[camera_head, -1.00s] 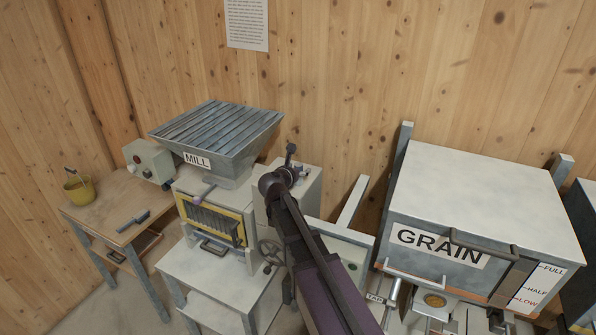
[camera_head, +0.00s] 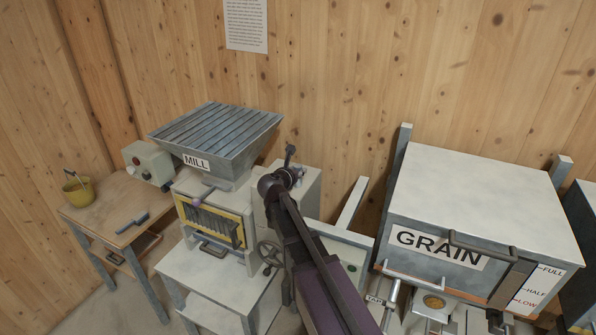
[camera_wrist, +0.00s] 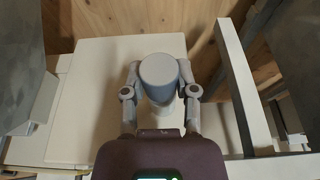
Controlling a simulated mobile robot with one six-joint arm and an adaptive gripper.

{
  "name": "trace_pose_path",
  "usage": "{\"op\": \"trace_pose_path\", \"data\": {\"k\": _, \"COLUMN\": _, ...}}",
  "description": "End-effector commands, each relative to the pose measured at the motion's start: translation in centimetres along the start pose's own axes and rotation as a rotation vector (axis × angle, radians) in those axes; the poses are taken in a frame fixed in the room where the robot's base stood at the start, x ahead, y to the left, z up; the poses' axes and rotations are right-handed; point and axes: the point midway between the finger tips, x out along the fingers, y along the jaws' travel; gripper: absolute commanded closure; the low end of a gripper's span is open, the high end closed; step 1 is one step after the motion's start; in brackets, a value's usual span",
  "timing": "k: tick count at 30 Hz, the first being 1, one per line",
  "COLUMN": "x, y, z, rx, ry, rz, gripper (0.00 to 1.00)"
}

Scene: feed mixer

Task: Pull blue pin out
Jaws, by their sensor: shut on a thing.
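The blue pin (camera_wrist: 160,77) shows in the wrist view as a round head with a pale grey top and a blue-grey side. My gripper (camera_wrist: 160,92) is shut on it, with one finger on each side of the head. The pin stands over a pale flat surface (camera_wrist: 95,95). In the head view my arm reaches to the right side of the mill (camera_head: 215,150), and I cannot make out the pin there.
A pale upright bar (camera_wrist: 240,85) stands close to the right of my gripper in the wrist view. The grain bin (camera_head: 480,200) is to the right in the head view. A handwheel (camera_head: 268,254) sits low beside my arm. A wooden table (camera_head: 105,205) with a yellow bucket (camera_head: 78,190) is at the left.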

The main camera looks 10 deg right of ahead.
Motion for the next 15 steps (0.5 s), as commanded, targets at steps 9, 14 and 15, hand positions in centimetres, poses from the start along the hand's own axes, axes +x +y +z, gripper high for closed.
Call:
{"op": "trace_pose_path", "data": {"k": 9, "x": -0.21, "y": -0.02, "z": 0.82, "rx": -0.001, "ry": -0.001, "rz": 0.0, "gripper": 1.0}}
{"op": "trace_pose_path", "data": {"k": 14, "x": -0.3, "y": -0.04, "z": 1.13, "rx": -0.001, "ry": -0.001, "rz": 0.0, "gripper": 1.0}}
{"op": "trace_pose_path", "data": {"k": 15, "x": -0.33, "y": -0.04, "z": 1.21, "rx": -0.001, "ry": -0.001, "rz": 0.0, "gripper": 1.0}}
